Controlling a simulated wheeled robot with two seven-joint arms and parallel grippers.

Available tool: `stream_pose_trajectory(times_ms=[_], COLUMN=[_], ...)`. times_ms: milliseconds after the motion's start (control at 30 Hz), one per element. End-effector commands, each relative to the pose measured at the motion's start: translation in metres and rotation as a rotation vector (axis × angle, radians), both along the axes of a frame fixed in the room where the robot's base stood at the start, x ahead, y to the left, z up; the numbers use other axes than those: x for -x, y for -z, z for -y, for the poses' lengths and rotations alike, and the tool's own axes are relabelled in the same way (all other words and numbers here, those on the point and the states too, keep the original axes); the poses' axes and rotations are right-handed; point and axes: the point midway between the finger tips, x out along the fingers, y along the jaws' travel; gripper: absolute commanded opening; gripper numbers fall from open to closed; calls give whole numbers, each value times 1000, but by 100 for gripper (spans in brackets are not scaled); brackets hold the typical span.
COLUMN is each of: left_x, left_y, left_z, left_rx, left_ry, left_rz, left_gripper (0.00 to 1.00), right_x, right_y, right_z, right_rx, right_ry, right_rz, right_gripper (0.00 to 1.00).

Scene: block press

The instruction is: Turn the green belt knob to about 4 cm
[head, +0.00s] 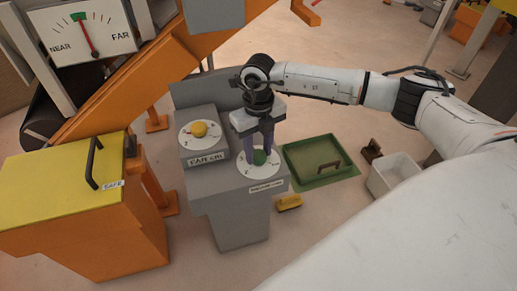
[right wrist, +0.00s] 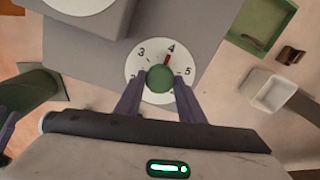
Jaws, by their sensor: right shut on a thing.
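The green belt knob (head: 260,157) sits on a white numbered dial (head: 247,170) on the grey console. It also shows in the right wrist view (right wrist: 160,79). My right gripper (right wrist: 159,84) points down with its two purple fingers shut on the knob's sides. The red pointer (right wrist: 167,60) beside the knob points at about the 4 on the dial. A gauge (head: 92,30) marked NEAR and FAR stands at the top left, its red needle at the green patch. A purple piece, seemingly a finger of my left gripper (right wrist: 8,127), shows at the right wrist view's left edge.
A yellow knob (head: 199,129) on its own dial stands on the raised part of the console, left of the green one. A yellow-topped orange cabinet (head: 50,180) is at the left. A green tray (head: 345,175), a white bin (head: 378,187) and a yellow block (head: 289,202) lie to the right.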

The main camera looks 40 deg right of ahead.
Motion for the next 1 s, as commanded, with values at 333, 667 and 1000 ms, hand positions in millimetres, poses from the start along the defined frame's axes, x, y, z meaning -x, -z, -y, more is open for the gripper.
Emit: stream_pose_trajectory(times_ms=[333, 667, 1000], left_x=[0, 1, 1], left_y=[0, -3, -7], left_z=[0, 0, -2], left_rx=[0, -4, -21], left_ry=[0, 2, 11], left_rz=[-1, -4, -12], left_gripper=[31, 31, 31], right_x=[-1, -1, -1], right_y=[0, -21, -85], right_z=[0, 0, 0], right_rx=[-1, -1, -1], right_ry=[-2, -1, -2], right_rz=[2, 3, 4], right_gripper=[54, 54, 54])
